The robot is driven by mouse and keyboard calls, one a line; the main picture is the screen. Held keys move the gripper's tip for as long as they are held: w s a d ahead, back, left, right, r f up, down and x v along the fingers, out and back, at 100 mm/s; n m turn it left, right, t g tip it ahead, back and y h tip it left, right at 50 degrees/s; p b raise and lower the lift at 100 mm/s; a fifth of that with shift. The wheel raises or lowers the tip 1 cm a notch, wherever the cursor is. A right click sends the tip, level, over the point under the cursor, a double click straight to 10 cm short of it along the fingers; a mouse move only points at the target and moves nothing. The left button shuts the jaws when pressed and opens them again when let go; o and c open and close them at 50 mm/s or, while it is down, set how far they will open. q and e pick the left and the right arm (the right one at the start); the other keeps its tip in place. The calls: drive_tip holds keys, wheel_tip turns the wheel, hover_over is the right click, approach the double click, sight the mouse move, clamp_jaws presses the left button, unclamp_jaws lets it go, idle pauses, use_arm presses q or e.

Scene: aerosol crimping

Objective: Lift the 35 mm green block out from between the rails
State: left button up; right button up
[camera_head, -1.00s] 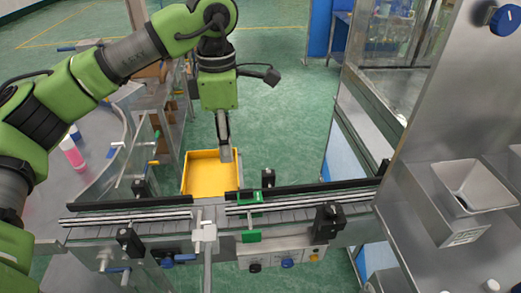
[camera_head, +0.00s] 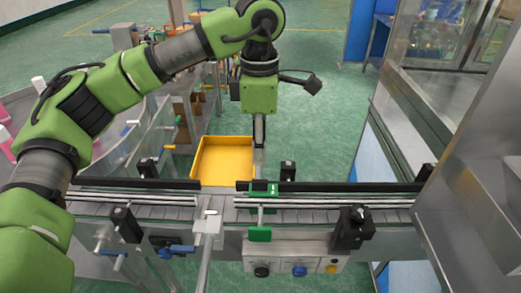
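A green piece (camera_head: 263,188) with a dark middle sits at the far rail (camera_head: 330,187) of the conveyor. A second green piece (camera_head: 260,234) shows at the conveyor's front side, below the first. I cannot tell whether either is the 35 mm block or a fixed part of the line. My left gripper (camera_head: 259,146) points down beyond the far rail, beside the right edge of the yellow tray, roughly in line with the green pieces. It is seen edge-on, so its finger opening cannot be told. Nothing shows in it. My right gripper is not in view.
The yellow tray (camera_head: 247,178) stands behind the far rail. Black clamps (camera_head: 352,228) and a grey bracket (camera_head: 207,222) stand along the near rail (camera_head: 340,203). A control box (camera_head: 296,264) hangs in front. A steel machine (camera_head: 480,170) fills the right side.

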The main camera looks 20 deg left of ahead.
use_arm(q)
drive_tip(key=shift+f+b, duration=0.3)
drive_tip(key=shift+f, duration=0.2)
drive_tip(key=b, duration=0.3)
hover_over(260, 181)
wheel_tip(260, 181, down, 4)
drive_tip(key=shift+f, duration=0.1)
wheel_tip(260, 181, down, 5)
drive_tip(key=b, duration=0.3)
drive_tip(key=shift+r, duration=0.2)
drive_tip(key=shift+r, duration=0.1)
clamp_jaws()
